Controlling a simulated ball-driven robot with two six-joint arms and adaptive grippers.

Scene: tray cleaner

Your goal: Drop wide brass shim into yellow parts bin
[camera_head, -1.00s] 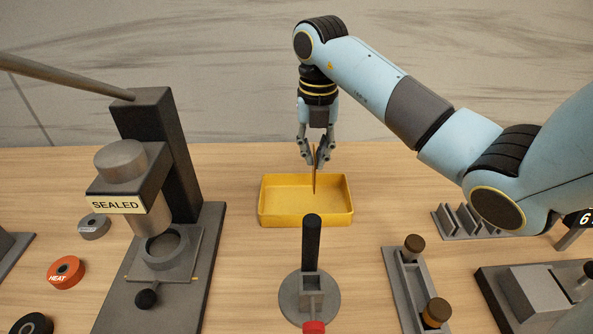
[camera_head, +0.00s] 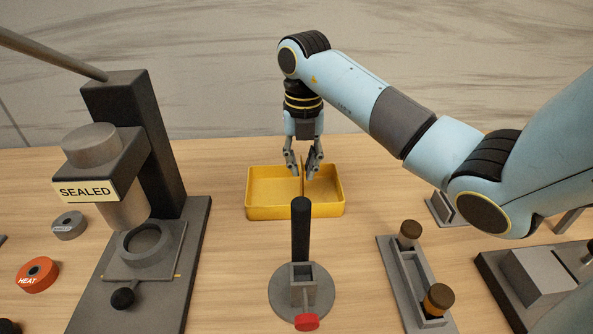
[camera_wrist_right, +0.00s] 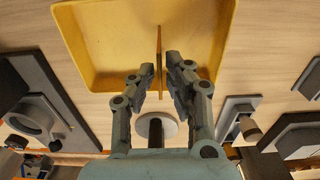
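The wide brass shim (camera_wrist_right: 159,38) is a thin upright plate, seen nearly edge-on. It is between the fingers of my right gripper (camera_head: 303,172), which is shut on it. The right gripper also shows in the wrist view (camera_wrist_right: 160,72). The yellow parts bin (camera_head: 270,212) is a shallow open tray at mid-table. The right gripper points straight down over it, with the shim's lower part inside the bin's outline. The shim's bottom edge is hidden behind a black post, so I cannot tell if it touches the floor. My left gripper is out of view.
A black post on a round grey base (camera_head: 285,292) stands in front of the bin. A dark press marked SEALED (camera_head: 85,191) stands at left. A grey fixture with brown knobs (camera_head: 392,262) lies at right. Bare table surrounds the bin.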

